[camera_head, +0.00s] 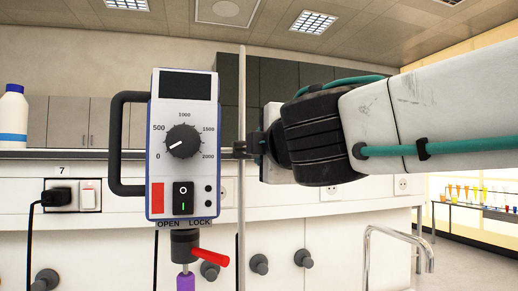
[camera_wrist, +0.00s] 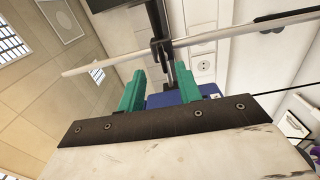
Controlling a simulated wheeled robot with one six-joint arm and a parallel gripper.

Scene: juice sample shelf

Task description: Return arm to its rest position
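My gripper (camera_wrist: 160,72) shows in the wrist view with its two teal fingers spread apart. I see nothing clamped between them. A blue surface and a black bar show beyond the fingers. In the head view my arm reaches in from the right at mid-height, and the gripper end (camera_head: 258,147) is beside the thin metal pole. Its fingertips are mostly hidden there.
A blue-edged stirrer (camera_head: 183,143) with a dial stands left of the metal pole (camera_head: 242,120). A white bottle (camera_head: 13,118) is at far left. A curved metal pipe (camera_head: 398,236) rises below my arm. A rack (camera_head: 470,207) of colored samples stands at far right.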

